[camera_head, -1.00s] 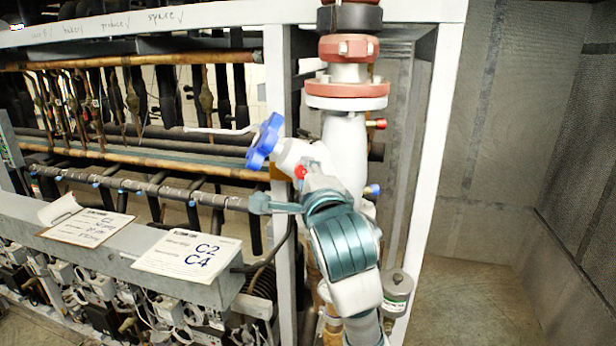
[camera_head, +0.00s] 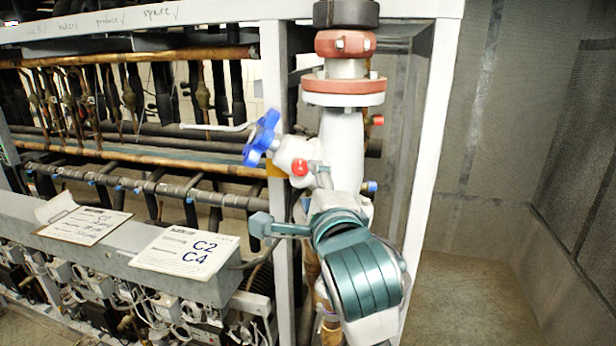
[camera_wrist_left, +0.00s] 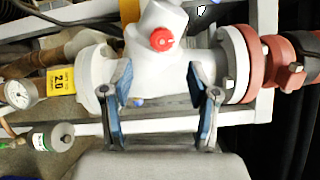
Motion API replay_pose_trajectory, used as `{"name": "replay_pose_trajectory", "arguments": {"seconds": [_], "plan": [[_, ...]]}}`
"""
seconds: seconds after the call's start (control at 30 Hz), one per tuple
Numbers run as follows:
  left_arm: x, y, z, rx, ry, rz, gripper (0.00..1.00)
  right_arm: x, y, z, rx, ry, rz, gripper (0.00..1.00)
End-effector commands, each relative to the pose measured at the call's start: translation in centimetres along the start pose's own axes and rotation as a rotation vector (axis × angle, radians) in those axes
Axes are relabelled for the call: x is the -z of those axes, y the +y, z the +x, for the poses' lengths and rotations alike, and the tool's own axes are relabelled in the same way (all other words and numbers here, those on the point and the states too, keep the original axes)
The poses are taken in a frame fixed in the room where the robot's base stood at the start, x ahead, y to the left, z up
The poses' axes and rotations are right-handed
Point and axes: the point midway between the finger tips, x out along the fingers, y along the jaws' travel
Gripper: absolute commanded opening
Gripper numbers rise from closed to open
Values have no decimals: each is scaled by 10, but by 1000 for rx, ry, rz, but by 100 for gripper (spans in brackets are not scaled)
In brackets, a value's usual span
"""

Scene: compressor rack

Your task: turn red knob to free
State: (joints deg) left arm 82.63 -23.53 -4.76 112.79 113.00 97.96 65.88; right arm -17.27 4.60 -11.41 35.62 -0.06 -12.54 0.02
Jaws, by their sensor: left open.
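The small red knob (camera_head: 299,167) sits on the white valve body below the blue handwheel (camera_head: 262,138). In the left wrist view the red knob (camera_wrist_left: 162,38) faces the camera, upper middle, with a small pale mark on it. In the head view the teal and white gripper and wrist stand below the knob, in front of the vertical white pipe (camera_head: 342,145). My right gripper is not in view.
Another red cap (camera_head: 378,121) and a blue cap (camera_head: 370,187) stick out right of the pipe. A white frame post (camera_head: 275,85) stands left of it. A gauge (camera_wrist_left: 20,94) shows in the wrist view. Open floor (camera_head: 480,300) lies at right.

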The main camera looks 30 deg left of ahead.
Motion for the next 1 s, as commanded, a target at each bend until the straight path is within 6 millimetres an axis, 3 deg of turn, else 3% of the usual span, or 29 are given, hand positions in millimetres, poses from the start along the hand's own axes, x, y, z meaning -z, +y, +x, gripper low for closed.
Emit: {"name": "replay_pose_trajectory", "arguments": {"seconds": [0.1,0.33,0.87,1.0], "plan": [[0,0,-26,2,0,0,60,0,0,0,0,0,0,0],[2,1,-53,-2,1,1,60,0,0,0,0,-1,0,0],[2,1,-56,-2,0,1,60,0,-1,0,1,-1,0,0],[-5,8,-43,13,-72,40,60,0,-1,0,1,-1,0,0]]}}
